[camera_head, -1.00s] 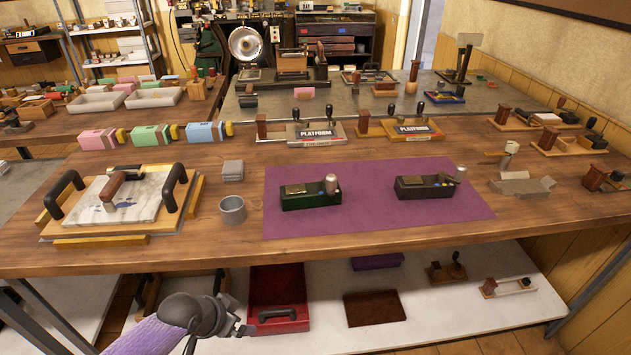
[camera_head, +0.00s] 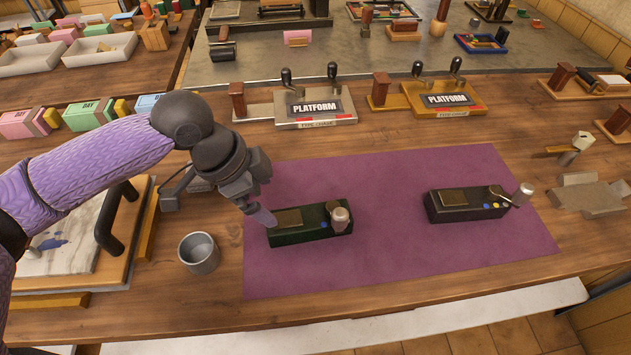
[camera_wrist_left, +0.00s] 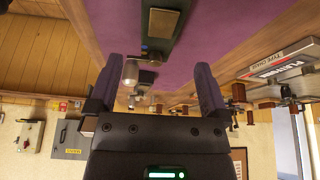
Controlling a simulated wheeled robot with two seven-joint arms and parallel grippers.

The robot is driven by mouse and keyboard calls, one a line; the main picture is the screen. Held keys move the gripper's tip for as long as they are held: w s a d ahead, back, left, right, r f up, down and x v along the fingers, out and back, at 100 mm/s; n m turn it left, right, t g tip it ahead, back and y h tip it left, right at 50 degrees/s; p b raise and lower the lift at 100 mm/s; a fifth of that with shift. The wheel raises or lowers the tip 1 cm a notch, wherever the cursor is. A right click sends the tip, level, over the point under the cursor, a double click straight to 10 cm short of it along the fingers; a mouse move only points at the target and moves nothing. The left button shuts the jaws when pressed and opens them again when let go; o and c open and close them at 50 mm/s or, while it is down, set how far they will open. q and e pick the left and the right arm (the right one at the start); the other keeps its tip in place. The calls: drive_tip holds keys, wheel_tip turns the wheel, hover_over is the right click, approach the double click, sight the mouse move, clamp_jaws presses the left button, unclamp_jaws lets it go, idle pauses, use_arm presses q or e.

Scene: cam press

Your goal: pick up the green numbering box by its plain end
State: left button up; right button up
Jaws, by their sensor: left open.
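The green numbering box (camera_head: 290,237) is a low dark green block lying on the purple mat (camera_head: 390,270). It has a brass plate on top and a pale round knob at its right end; its left end is plain. My left gripper (camera_head: 262,214) is at that plain left end, with a fingertip close beside it; I cannot tell if it touches. In the left wrist view the open, empty fingers (camera_wrist_left: 156,80) are apart and the box (camera_wrist_left: 162,45) shows at the top, between their directions. My right gripper is not in view.
A similar black box (camera_head: 450,212) lies farther right on the mat. A grey mug (camera_head: 199,254) stands left of the mat. Two platform stands (camera_head: 315,107) (camera_head: 447,99) are behind it. A marble slab with black handles (camera_head: 60,240) is at left. The mat's front is clear.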

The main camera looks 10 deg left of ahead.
sight(287, 218)
use_arm(q)
drive_tip(key=shift+w, duration=0.2)
drive_tip(key=b+x, duration=0.1)
drive_tip(key=x, duration=0.2)
drive_tip(key=b+x, duration=0.2)
drive_tip(key=x, duration=0.1)
drive_tip(key=b+x, duration=0.1)
drive_tip(key=x, duration=0.2)
drive_tip(key=shift+s+a+f, duration=0.1)
drive_tip(key=shift+f, duration=0.4)
drive_tip(key=shift+r, duration=0.15)
clamp_jaws()
